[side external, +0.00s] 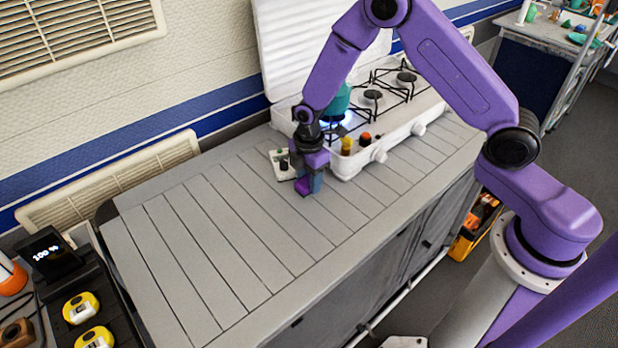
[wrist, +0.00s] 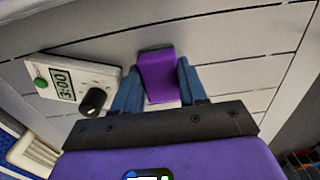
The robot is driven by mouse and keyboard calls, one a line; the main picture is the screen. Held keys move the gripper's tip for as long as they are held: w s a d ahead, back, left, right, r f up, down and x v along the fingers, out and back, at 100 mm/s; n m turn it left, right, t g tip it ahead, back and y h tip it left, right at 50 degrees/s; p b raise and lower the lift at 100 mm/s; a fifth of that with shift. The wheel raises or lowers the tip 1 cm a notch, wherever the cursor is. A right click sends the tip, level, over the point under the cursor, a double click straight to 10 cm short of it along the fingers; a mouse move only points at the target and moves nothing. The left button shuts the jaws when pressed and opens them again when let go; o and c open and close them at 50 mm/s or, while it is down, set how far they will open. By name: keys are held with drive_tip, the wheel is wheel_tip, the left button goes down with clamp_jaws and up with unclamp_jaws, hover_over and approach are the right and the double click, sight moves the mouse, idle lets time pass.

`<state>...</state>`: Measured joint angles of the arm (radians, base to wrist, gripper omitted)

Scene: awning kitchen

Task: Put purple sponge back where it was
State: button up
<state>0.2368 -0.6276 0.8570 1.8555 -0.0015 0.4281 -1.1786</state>
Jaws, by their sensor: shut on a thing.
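The purple sponge (wrist: 158,75) is a small block with a dark top edge, held between the two blue fingers of my gripper (wrist: 157,88) in the wrist view. In the side external view the purple sponge (side external: 303,187) shows at the tip of my gripper (side external: 310,183), low over the grey slatted counter (side external: 190,260), just in front of the stove. I cannot tell whether the sponge touches the counter.
A white timer (wrist: 70,84) reading 3:00 with a black knob lies close beside my gripper. The counter's left part is clear.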

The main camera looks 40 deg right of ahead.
drive_tip(key=o, duration=1)
drive_tip(key=shift+f, duration=0.15)
drive_tip(key=shift+r, duration=6.2)
drive_tip(key=shift+s, duration=0.1)
